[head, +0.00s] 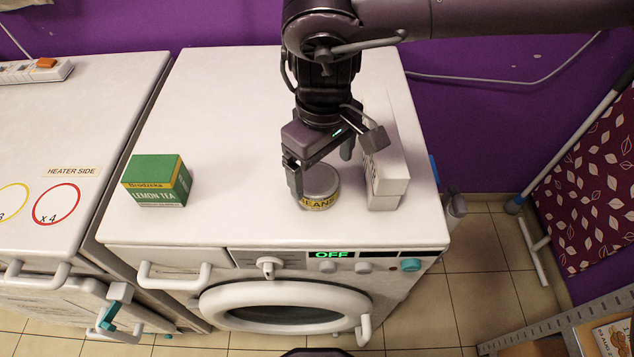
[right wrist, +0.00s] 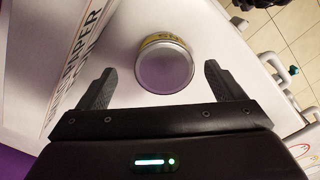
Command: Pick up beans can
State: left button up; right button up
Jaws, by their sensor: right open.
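The beans can (head: 318,187) is a short can with a grey lid and a yellow label. It stands upright on the white washing machine top (head: 230,110), near its front right. My right gripper (head: 322,172) is above the can, pointing down, with its fingers apart. In the right wrist view the can (right wrist: 164,66) lies between and a little beyond the two fingertips of the gripper (right wrist: 160,78), with nothing held. My left gripper is not in view.
A white box (head: 388,185) stands just right of the can, close to my right gripper; it also shows in the right wrist view (right wrist: 75,50). A green lemon tea box (head: 156,181) stands at the left. The top between them is clear.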

aim_at(319, 180)
jog(key=f, duration=0.4)
jog(key=shift+a+f, duration=0.2)
jog(key=shift+a, duration=0.05)
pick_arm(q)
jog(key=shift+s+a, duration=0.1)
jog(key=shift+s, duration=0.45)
pick_arm(e)
jog(key=shift+s, duration=0.1)
jog(key=shift+c, duration=0.3)
jog(key=c, duration=1.1)
jog(key=shift+c, duration=0.2)
jog(key=shift+r, duration=0.15)
